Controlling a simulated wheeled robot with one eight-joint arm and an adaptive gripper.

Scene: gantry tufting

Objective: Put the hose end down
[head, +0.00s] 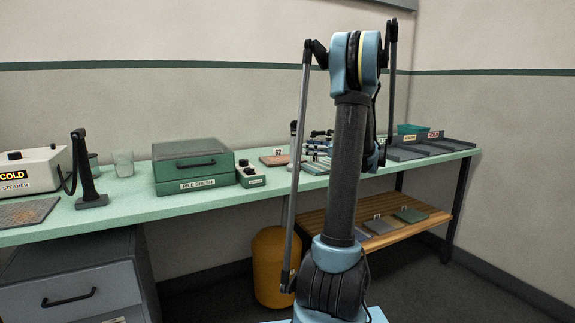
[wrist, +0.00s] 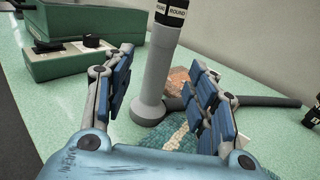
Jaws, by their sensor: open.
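A grey upright tube with a flared foot (wrist: 152,85), which looks like the hose end, stands between the fingers of my gripper (wrist: 162,68) in the wrist view. Its top has a black band and a white label reading "ROUND". My gripper is open, with a finger on each side and visible gaps to the tube. The foot appears to rest on or by a teal patterned patch (wrist: 178,138) on the green bench. My arm hides most of this spot in the head view.
The green bench (head: 130,192) holds a pile brush box (head: 190,170), a small control box (head: 250,175), a steamer (head: 35,170), a black stand (head: 88,175) and grey trays (head: 430,147) at right. A wooden shelf (head: 385,235) and yellow bin (head: 270,265) are below.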

